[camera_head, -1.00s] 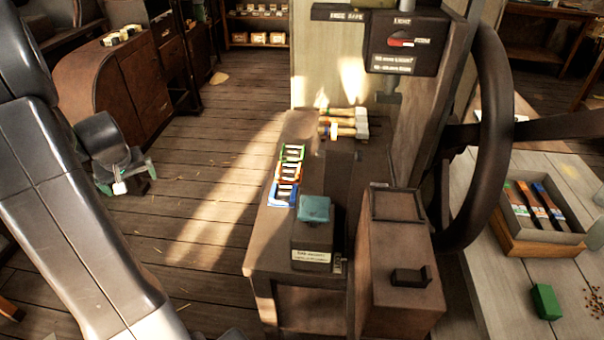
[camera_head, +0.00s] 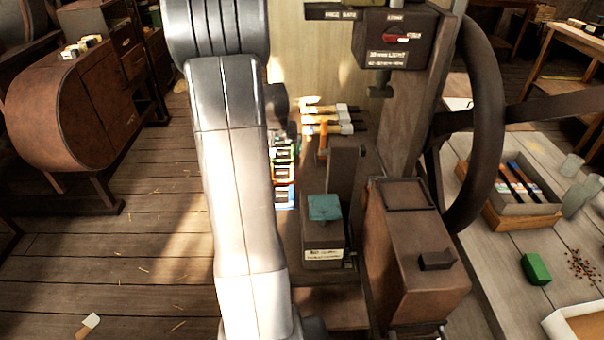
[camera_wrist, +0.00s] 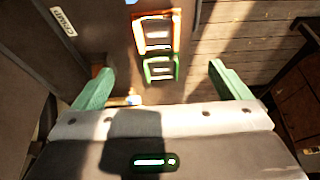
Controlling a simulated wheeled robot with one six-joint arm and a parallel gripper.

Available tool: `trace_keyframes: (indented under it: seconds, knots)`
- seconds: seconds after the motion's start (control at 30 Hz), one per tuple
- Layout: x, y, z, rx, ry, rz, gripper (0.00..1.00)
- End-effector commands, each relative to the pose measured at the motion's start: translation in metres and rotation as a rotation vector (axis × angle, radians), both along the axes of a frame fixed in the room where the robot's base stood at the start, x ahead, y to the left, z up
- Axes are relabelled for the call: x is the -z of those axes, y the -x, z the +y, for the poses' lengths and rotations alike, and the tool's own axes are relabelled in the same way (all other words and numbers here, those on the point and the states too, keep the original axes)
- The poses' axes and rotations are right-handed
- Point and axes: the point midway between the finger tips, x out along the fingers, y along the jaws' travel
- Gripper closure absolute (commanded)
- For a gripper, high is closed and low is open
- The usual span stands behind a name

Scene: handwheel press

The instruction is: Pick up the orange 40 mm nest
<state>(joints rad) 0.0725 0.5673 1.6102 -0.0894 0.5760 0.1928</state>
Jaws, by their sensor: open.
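The orange nest (camera_wrist: 156,35) is a square frame lying on the bench beside the press. The green nest (camera_wrist: 161,68) is next to it, and an edge of the blue nest shows at the top of the wrist view. In the head view the orange nest (camera_head: 284,173) sits between the green nest (camera_head: 285,150) and the blue nest (camera_head: 285,195), partly hidden by my arm. My gripper (camera_wrist: 163,82) is open and empty, its green fingers wide apart. In the wrist view the green nest appears nearest the space between the fingers, and the orange nest appears farther up.
The teal-topped block (camera_head: 324,207) and a dark upright post (camera_head: 345,175) stand close to the nests. Wooden-handled tools (camera_head: 330,120) lie behind them. The press handwheel (camera_head: 485,130) is at the right. Open floor (camera_head: 150,260) lies left of the bench.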

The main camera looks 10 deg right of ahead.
Motion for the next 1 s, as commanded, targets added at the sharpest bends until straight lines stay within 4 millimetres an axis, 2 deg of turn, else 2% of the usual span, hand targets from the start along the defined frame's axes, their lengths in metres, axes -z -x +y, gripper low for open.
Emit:
trace_keyframes:
  seconds: [0.4, 0.77, 1.0]
  knots:
    - [0.06, -0.024, -0.005, 0.0, -0.001, 0.003, 0.04]
    - [0.081, -0.033, -0.009, 0.001, -0.001, 0.002, 0.04]
    - [0.108, -0.044, -0.016, 0.001, -0.001, 0.003, 0.04]
